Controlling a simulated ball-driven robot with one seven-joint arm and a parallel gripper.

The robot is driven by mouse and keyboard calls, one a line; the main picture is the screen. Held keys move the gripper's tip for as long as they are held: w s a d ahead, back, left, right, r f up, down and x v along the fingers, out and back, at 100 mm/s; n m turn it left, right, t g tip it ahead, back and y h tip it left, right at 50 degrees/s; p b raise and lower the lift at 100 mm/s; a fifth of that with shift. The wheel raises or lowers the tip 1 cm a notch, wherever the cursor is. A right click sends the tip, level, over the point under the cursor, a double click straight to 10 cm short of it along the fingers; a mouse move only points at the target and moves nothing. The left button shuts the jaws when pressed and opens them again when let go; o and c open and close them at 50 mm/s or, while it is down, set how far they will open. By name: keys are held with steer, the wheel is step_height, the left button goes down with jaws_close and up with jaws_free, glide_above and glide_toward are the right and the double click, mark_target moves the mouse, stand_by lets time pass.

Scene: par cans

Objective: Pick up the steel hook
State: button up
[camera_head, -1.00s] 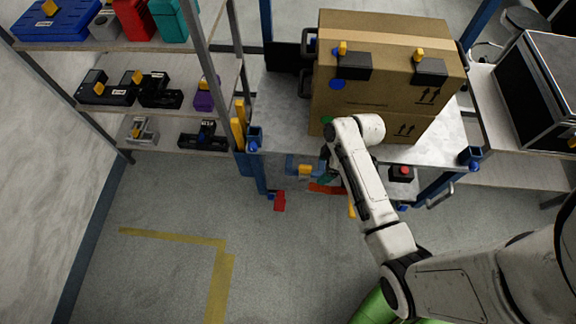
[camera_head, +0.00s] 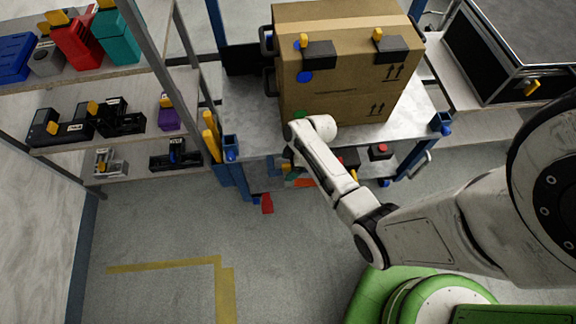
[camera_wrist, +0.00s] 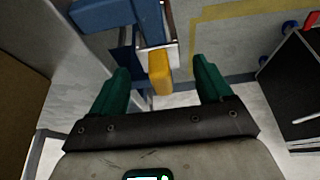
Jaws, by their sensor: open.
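My gripper (camera_wrist: 163,88) is open in the wrist view, its two green fingers apart. A yellow block (camera_wrist: 160,72) shows between the fingers, with a gap on each side; I cannot tell its depth. A narrow pale strip (camera_wrist: 171,48) and blue parts (camera_wrist: 108,14) lie just beyond it. I cannot make out for sure which part is the steel hook. In the head view my gripper is mostly hidden by my arm, low at the front of the cart (camera_head: 245,112). A yellow piece shows there beside the arm.
A large cardboard box (camera_head: 345,75) stands on the cart. Shelves at the left hold dark yellow-tabbed parts (camera_head: 120,120) and a grey part (camera_head: 107,161). A red piece (camera_head: 267,204) hangs low by the cart. A black case (camera_head: 500,50) stands at the right. The floor at front left is clear.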

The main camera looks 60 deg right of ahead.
steer(key=shift+x, duration=1.6)
steer(key=shift+s, duration=0.1)
steer(key=shift+c, duration=0.4)
jaws_close()
